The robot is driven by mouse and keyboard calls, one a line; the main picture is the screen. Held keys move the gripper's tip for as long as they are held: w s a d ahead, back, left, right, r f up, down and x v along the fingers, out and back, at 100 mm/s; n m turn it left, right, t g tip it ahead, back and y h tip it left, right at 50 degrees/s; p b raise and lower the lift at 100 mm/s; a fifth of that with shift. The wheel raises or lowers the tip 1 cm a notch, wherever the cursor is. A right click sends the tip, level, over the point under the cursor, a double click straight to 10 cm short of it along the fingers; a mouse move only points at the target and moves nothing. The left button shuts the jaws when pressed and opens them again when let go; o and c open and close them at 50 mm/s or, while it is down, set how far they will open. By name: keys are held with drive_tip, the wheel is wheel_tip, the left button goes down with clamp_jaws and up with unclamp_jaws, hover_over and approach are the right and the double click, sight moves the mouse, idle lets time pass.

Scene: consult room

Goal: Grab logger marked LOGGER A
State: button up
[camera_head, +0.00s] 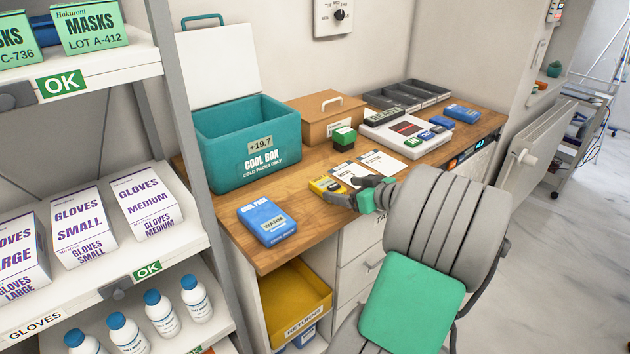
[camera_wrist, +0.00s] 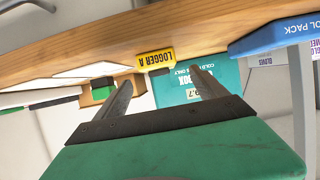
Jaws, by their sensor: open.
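The yellow logger (camera_head: 320,186) lies on the wooden counter (camera_head: 232,222), in front of the cool box. In the wrist view the yellow logger (camera_wrist: 155,59) shows its LOGGER A marking upside down, just beyond the fingertips. My gripper (camera_head: 347,192) is low over the counter, to the right of the logger and partly covering it in the head view. In the wrist view my gripper (camera_wrist: 161,77) is open, with its dark fingers apart and nothing held between them. The logger appears between the fingertip lines; whether a finger touches it cannot be told.
The teal cool box (camera_head: 250,145) stands behind, reading +19.7. A blue cool pack (camera_head: 266,220) lies left on the counter. Paper sheets (camera_head: 381,162), a small green-topped block (camera_head: 344,136) and a brown lidded box (camera_head: 322,115) are behind. A yellow returns bin (camera_head: 293,299) sits below.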

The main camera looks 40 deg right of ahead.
sight(331, 185)
drive_tip(key=shift+w+f, duration=0.1)
drive_tip(key=shift+w, duration=0.55)
drive_tip(key=p+x, duration=0.1)
drive_tip(key=x, duration=0.6)
drive_tip(key=c, duration=1.5)
drive_tip(key=shift+c, duration=0.5)
